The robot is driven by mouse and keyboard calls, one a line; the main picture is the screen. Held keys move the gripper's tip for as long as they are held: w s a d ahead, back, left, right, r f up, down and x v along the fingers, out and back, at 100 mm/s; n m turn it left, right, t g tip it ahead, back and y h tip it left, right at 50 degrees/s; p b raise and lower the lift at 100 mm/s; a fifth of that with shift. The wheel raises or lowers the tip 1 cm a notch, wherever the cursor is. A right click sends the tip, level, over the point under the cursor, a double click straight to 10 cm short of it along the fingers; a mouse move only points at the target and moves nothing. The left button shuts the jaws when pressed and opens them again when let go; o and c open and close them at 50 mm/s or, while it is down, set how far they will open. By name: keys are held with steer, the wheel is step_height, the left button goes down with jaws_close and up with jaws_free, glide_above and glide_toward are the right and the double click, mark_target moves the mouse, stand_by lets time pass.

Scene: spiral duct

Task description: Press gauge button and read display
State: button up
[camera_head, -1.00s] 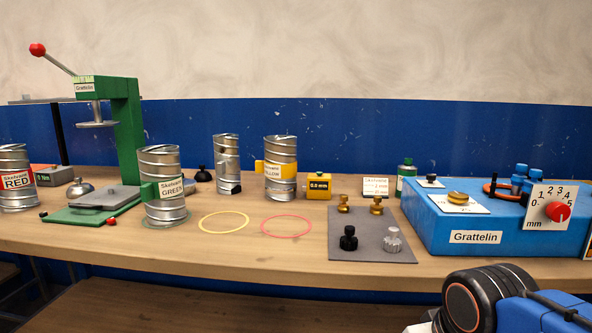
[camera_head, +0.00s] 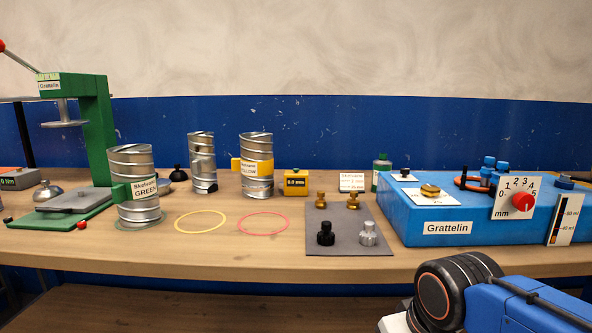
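A small yellow gauge box (camera_head: 296,183) sits on the bench behind the pink ring. Its front display appears to read 0.0 mm, though the digits are tiny. A small dark knob or button shows on its top. The yellow-labelled spiral duct (camera_head: 256,166) stands just left of it. My arm shows at the bottom right, but my gripper is out of the picture, so its state is hidden. Nothing of mine touches the gauge.
The green press (camera_head: 97,130) and green-labelled duct (camera_head: 134,190) stand left. A grey mat (camera_head: 347,230) holds several small fittings. The blue Grattelin box (camera_head: 430,211), with a red-knob dial (camera_head: 522,202), fills the right. Yellow (camera_head: 200,221) and pink (camera_head: 263,223) rings lie on clear bench top.

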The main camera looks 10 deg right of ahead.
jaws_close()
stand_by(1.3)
